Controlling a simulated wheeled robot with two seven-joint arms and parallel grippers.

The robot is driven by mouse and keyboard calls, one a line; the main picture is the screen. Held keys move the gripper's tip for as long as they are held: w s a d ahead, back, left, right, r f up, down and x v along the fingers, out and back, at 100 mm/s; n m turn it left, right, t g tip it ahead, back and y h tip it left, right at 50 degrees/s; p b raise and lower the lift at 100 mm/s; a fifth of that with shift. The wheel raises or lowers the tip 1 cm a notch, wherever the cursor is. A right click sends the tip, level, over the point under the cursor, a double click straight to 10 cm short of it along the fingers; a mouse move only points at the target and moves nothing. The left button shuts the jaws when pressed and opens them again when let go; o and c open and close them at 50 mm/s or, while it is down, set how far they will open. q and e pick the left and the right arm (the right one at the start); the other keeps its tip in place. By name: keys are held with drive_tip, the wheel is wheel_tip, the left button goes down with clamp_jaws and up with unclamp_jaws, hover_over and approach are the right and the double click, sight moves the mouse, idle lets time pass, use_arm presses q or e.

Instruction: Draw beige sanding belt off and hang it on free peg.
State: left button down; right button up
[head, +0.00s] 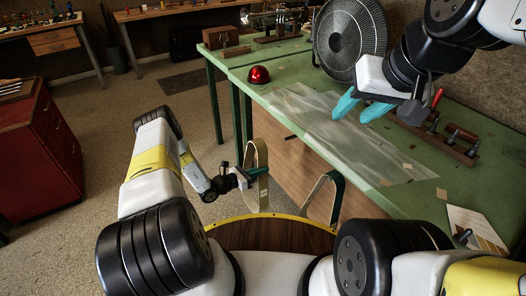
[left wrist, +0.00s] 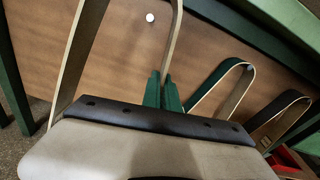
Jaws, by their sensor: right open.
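The beige sanding belt (head: 250,157) is a tall, narrow loop in front of the bench's brown side panel. In the left wrist view its left strand (left wrist: 75,58) and right strand (left wrist: 174,38) show; its top is cut off. My left gripper (head: 262,171) has its fingers (left wrist: 165,88) close together on the right strand, which runs down between them. A white round spot (left wrist: 150,17), perhaps a peg end, shows on the panel inside the loop. My right gripper (head: 358,107) is open and empty above the bench top.
A green-backed belt (head: 335,188) hangs to the right; it also shows in the left wrist view (left wrist: 222,84), with a dark belt (left wrist: 275,112) beyond it. The green bench (head: 300,85) carries a fan (head: 349,38), a red dome (head: 258,75) and a tool rack (head: 455,139).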

use_arm(q)
drive_tip(key=shift+f+x, duration=0.3)
drive_tip(key=shift+x, duration=2.55)
drive_tip(key=shift+f+x, duration=0.3)
drive_tip(key=shift+x, duration=2.55)
drive_tip(key=shift+f+x, duration=0.3)
drive_tip(key=shift+x, duration=2.55)
drive_tip(key=shift+f, duration=0.5)
